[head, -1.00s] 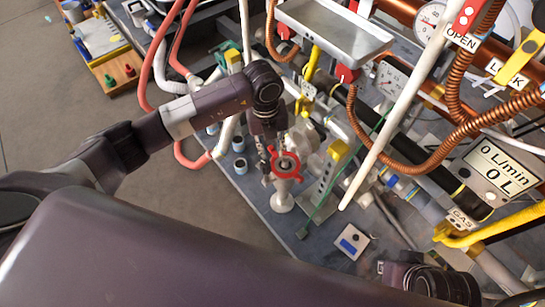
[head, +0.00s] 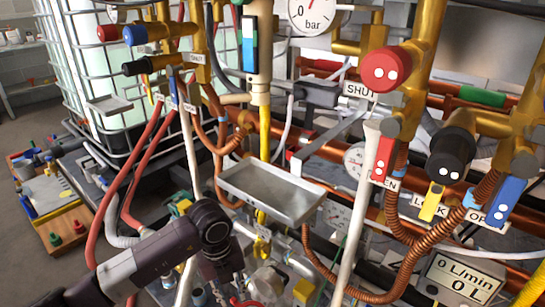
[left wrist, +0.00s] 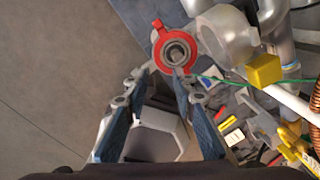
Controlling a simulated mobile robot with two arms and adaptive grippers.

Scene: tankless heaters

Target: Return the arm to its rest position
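My left arm (head: 140,262) comes in from the lower left in the head view and bends down at a dark joint. Its gripper is cut off by the bottom edge there. In the left wrist view my left gripper (left wrist: 162,80) is open, its two blue-padded fingers apart with nothing held between them. A red valve handwheel (left wrist: 158,40) is just beyond the fingertips; whether they touch it I cannot tell. In the head view only a sliver of red wheel shows at the bottom edge. My right gripper is not in view.
A grey metal tray (head: 270,190) and a white pole (head: 355,215) stand close to the arm. A yellow-capped fitting (left wrist: 264,70) is right of the wheel. Bare floor (left wrist: 60,70) lies left.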

